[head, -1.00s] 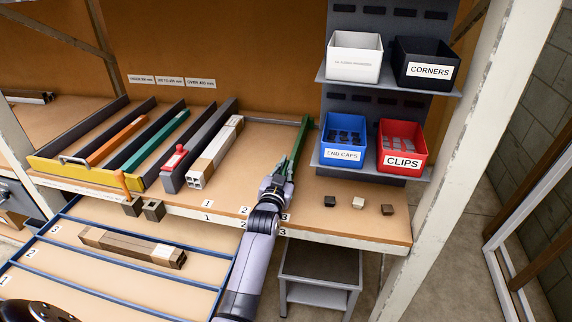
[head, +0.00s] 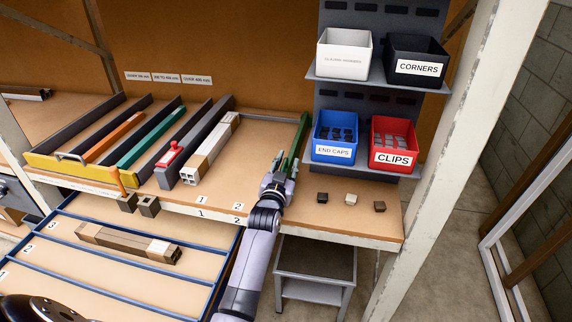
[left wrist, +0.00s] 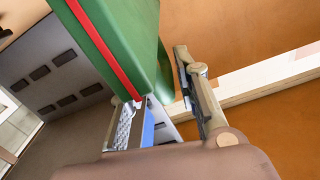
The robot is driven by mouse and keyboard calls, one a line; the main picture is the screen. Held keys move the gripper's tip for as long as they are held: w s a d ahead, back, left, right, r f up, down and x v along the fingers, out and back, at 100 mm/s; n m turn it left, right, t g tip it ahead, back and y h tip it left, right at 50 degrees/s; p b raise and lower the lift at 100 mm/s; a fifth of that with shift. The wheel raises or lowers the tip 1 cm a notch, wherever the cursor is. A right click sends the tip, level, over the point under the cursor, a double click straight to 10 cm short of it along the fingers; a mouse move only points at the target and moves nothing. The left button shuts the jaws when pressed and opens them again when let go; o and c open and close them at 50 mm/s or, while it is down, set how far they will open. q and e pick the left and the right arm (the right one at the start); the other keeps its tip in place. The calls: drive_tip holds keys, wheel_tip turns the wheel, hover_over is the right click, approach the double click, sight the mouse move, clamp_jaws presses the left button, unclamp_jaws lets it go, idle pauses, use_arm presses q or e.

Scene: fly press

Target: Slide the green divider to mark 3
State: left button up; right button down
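The green divider (head: 300,142) stands on edge on the bench, running from the back towards the front, left of the bin rack. My left gripper (head: 284,161) is at its near end, with the fingers spread apart. In the left wrist view the green divider (left wrist: 143,35), with a red stripe, rises close in front of the open gripper (left wrist: 168,108); one finger overlaps its lower edge, and I cannot tell whether they touch. Marks 1 (head: 200,198) and 2 (head: 238,206) show on the front edge; mark 3 is hidden behind my left arm. My right gripper is out of view.
A white and brown profile bundle (head: 211,149) lies left of the divider, beside a red-handled stop (head: 170,155). The blue bin (head: 334,152) and red bin (head: 390,158) are close on the right. Small blocks (head: 351,199) lie in front of them. Bench between bundle and divider is clear.

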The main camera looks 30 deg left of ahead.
use_arm(q)
drive_tip(key=shift+s+a+f, duration=0.1)
drive_tip(key=shift+s, duration=0.05)
drive_tip(key=shift+s, duration=0.25)
drive_tip(key=v, duration=1.1)
drive_tip(key=shift+s, duration=0.15)
